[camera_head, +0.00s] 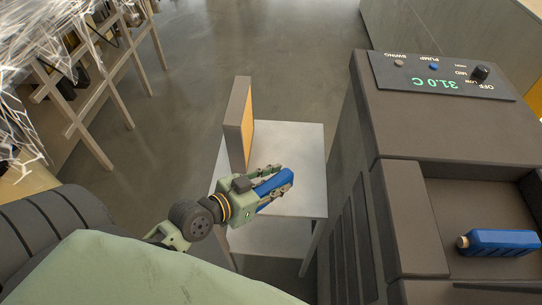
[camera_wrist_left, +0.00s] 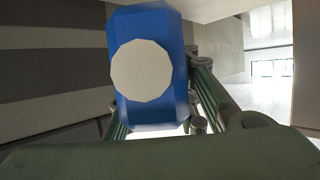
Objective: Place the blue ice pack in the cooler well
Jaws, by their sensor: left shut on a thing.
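My left gripper (camera_head: 276,184) is shut on a blue ice pack (camera_head: 272,182), above the small grey table. In the left wrist view the ice pack (camera_wrist_left: 178,100) fills the middle, its round pale cap facing the camera, between the fingers of the gripper (camera_wrist_left: 198,95). The cooler (camera_head: 440,130) is the dark brown unit at the right, with a sunken well (camera_head: 460,195) in its top. A second blue ice pack (camera_head: 505,241) with a pale cap lies in the well. My right gripper is not in view.
The small table (camera_head: 300,150) carries an upright brown panel (camera_head: 237,120) at its left side. The cooler's control panel (camera_head: 440,76) reads 31.0 C and has a black knob. A raised wall edges the well's left side. A rack (camera_head: 100,90) stands far left.

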